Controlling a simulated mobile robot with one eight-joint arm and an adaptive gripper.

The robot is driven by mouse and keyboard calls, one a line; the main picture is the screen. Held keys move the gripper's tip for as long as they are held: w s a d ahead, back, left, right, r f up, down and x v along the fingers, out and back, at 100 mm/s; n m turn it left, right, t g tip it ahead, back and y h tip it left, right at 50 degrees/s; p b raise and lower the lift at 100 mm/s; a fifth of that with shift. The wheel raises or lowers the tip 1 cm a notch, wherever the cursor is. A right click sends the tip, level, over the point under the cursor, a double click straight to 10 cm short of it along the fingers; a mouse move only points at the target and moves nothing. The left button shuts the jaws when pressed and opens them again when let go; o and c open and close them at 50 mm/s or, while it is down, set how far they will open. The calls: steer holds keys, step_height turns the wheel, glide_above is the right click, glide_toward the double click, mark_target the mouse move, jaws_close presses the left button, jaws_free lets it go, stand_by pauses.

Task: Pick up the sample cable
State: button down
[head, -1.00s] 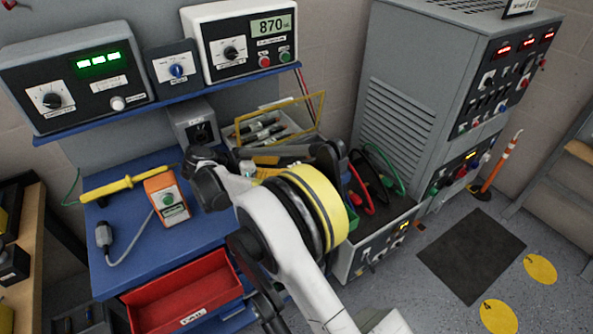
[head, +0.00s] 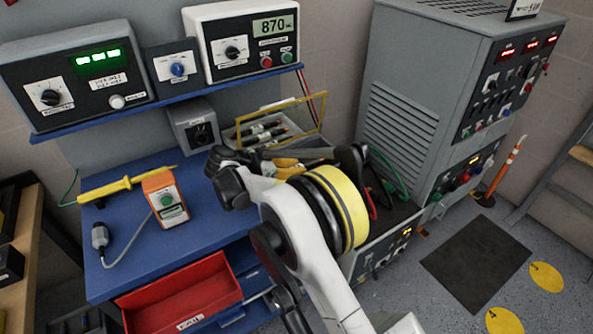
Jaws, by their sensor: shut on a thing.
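I cannot tell for sure which thing is the sample cable. A red cable (head: 372,205) and a green cable (head: 391,176) rise in loops from the low cabinet right of my arm, partly hidden by it. A grey cable with a dark grey plug (head: 100,237) lies on the blue bench, joined to an orange tester (head: 166,198). My arm reaches up from the bottom over the bench's right side. Its dark wrist links and yellow-banded joint block the view of my gripper's fingers and whatever is between them.
An open tray (head: 300,146) of pen-like tools stands at the bench's back. A yellow probe (head: 120,187) lies at the left. A red drawer (head: 190,300) juts out in front. A tall grey cabinet (head: 420,100) stands at right.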

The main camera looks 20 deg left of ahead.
steer(key=shift+r, duration=0.1)
step_height(320, 180, up, 4)
steer(key=shift+r+p, duration=0.2)
steer(key=shift+p, duration=1)
steer(key=s+d+r+p, duration=0.3)
steer(key=d+r, duration=0.3)
steer(key=d, duration=0.5)
steer(key=shift+d+r, duration=0.15)
steer(key=shift+r, duration=0.05)
